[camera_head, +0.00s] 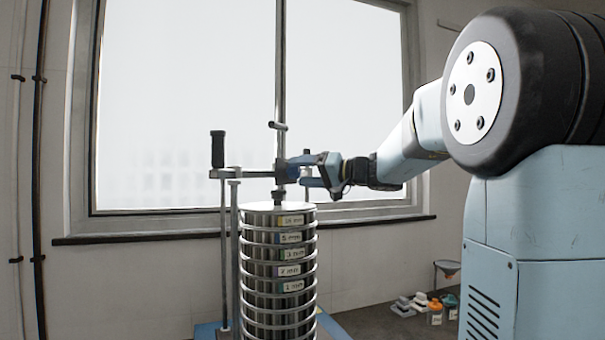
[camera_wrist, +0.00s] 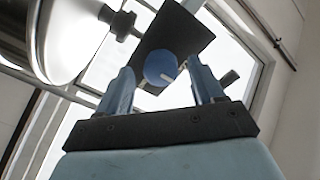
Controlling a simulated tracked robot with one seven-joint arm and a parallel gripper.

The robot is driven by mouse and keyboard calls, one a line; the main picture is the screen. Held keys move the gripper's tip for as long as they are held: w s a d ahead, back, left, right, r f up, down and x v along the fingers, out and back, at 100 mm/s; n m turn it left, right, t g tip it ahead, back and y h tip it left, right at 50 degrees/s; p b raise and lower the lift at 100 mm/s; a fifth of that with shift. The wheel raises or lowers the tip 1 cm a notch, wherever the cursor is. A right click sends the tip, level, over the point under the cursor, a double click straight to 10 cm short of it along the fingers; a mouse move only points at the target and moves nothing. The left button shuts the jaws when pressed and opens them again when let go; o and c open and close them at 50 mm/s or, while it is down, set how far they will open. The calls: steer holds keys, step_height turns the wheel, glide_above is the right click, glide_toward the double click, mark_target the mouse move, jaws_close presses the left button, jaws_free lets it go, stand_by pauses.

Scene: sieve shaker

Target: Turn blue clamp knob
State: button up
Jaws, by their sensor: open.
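The blue clamp knob (camera_wrist: 161,67) shows in the wrist view as a round blue disc with a white mark, on a dark plate (camera_wrist: 185,32). My gripper (camera_wrist: 163,82) is open, with one blue finger on each side of the knob. I cannot tell whether the fingers touch it. In the head view my gripper (camera_head: 300,170) is at the clamp block on the horizontal bar, above the sieve stack (camera_head: 277,260). The knob is hard to make out there behind my gripper.
A black upright handle (camera_head: 218,149) stands at the bar's left end. A large window (camera_head: 180,100) is behind.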

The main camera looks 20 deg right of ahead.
steer(key=shift+w+a, duration=0.15)
steer(key=shift+a, duration=0.1)
steer(key=shift+c, duration=0.2)
steer(key=c, duration=1)
